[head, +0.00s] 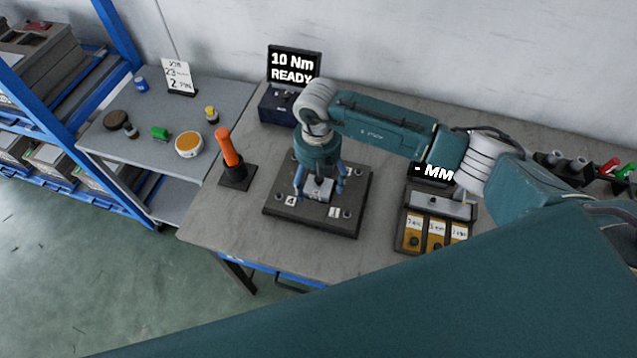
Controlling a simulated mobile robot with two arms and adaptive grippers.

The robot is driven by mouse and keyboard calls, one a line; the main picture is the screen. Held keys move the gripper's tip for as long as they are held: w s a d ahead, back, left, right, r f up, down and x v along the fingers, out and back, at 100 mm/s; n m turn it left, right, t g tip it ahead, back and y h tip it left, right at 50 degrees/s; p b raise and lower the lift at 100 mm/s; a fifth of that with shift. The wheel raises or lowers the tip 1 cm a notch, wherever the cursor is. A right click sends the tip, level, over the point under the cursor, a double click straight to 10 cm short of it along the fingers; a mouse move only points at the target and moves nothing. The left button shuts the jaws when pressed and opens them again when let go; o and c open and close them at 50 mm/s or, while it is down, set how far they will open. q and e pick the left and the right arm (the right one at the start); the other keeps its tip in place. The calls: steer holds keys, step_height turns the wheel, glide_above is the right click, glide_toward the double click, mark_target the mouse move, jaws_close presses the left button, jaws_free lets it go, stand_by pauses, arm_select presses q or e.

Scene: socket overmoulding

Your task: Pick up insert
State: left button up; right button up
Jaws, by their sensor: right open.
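A small light-grey metal block, which looks like the insert (318,190), sits in the middle of a dark square plate (325,224). The plate lies on the grey workbench and has small round posts and white number labels near its corners. My right gripper (320,194) points down over the block, open, with a blue-grey finger on either side of it. I cannot tell whether the fingers touch the block. The gripper body hides the block's far side and part of the plate. My left gripper is not in view.
An orange-handled tool (229,148) stands in a black holder left of the plate. A "10 Nm READY" display (293,65) is behind. A tray with yellow bins (436,232) stands to the right. A side table (215,105) holds small items. The bench's front left is clear.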

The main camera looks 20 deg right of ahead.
steer(key=shift+f, duration=0.75)
steer(key=c, duration=1.5)
steer(key=shift+w+r, duration=0.1)
steer(key=c, duration=0.3)
